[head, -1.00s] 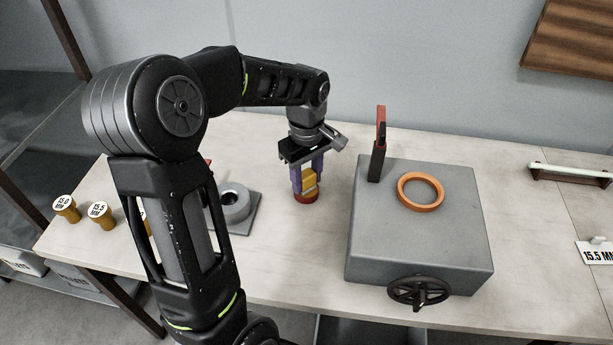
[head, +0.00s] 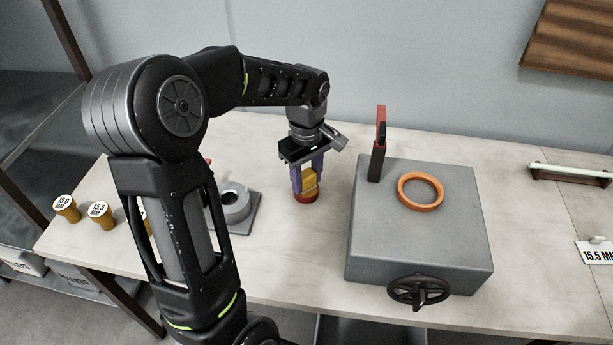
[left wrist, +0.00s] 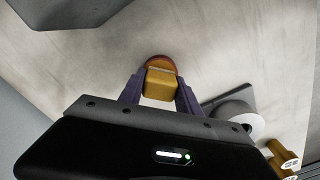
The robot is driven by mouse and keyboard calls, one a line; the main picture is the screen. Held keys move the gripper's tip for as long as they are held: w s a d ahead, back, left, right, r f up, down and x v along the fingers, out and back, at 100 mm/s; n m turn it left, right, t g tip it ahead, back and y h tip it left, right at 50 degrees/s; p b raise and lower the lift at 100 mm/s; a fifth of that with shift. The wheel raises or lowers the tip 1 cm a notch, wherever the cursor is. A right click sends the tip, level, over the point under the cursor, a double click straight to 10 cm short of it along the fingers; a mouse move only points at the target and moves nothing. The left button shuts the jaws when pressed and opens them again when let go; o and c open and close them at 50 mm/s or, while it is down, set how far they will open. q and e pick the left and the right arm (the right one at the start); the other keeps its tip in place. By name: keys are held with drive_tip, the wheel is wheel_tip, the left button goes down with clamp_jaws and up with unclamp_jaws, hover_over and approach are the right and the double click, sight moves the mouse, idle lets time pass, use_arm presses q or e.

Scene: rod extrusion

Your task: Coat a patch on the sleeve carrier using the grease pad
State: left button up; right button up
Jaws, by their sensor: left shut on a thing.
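My left gripper (head: 307,180) points down with its purple fingers shut on a yellow block (head: 310,183), which I take to be the grease pad's handle. A round red-orange base (head: 307,197) shows under the block, at or very near the tabletop; I cannot tell whether it is joined to the block. In the left wrist view the gripper (left wrist: 160,95) has the yellow block (left wrist: 160,84) between its fingers, with the red-orange base (left wrist: 159,62) beyond it. No part is clearly marked as the sleeve carrier; a grey hollow cylinder on a plate (head: 236,203) stands left of the gripper, partly behind my arm.
A grey box (head: 420,245) with an orange ring (head: 421,191) on top, a handwheel (head: 419,291) and a red-and-black upright lever (head: 379,150) stands right of the gripper. Yellow labelled plugs (head: 101,215) stand at the left. A pale rod on a rack (head: 570,173) lies far right.

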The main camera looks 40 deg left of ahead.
sight(306, 174)
use_arm(q)
wheel_tip(306, 174, up, 7)
drive_tip(key=p, duration=0.5)
idle(0.3)
drive_tip(key=shift+f, duration=0.1)
idle(0.8)
